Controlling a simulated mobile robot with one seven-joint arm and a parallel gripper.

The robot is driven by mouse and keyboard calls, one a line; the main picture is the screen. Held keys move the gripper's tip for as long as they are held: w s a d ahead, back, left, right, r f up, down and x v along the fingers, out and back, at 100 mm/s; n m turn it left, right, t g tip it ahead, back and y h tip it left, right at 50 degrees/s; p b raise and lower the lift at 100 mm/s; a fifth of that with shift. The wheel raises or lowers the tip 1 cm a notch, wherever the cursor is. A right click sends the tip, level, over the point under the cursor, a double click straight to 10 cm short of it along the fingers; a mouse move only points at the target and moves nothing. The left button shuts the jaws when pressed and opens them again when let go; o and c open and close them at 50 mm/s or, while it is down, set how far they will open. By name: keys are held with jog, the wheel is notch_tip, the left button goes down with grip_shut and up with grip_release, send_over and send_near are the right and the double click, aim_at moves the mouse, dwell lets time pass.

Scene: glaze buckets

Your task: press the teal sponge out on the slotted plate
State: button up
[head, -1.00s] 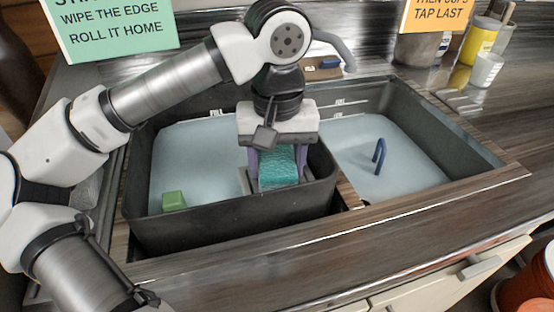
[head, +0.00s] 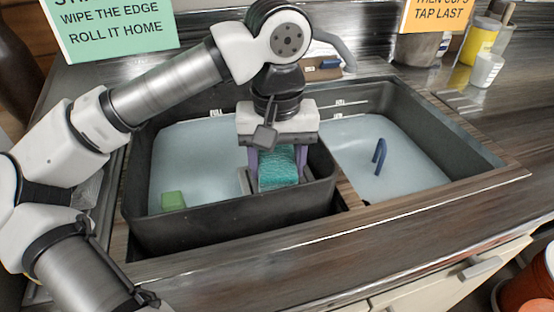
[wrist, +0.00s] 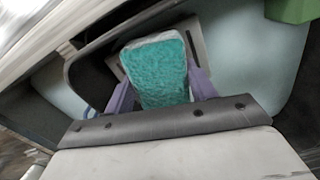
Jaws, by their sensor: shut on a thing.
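The teal sponge (head: 278,168) is between the purple fingers of my gripper (head: 277,166), which is shut on it. In the wrist view the sponge (wrist: 157,72) fills the space between the fingers of my gripper (wrist: 160,92). A grey slotted plate (head: 243,181) shows beside and partly under the sponge at the right end of the left basin. It also shows in the wrist view (wrist: 197,45), with a slot visible. Most of the plate is hidden by the sponge and my gripper, so I cannot tell whether the sponge touches it.
The left basin (head: 230,222) holds pale liquid and a green block (head: 173,200). The right basin also holds pale liquid, with a blue handle (head: 379,152) standing up from it. A yellow cup (head: 481,38) and a white cup (head: 486,69) stand at the back right.

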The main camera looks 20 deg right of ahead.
jog(key=shift+r+p, duration=2.3)
jog(key=shift+r, duration=1.15)
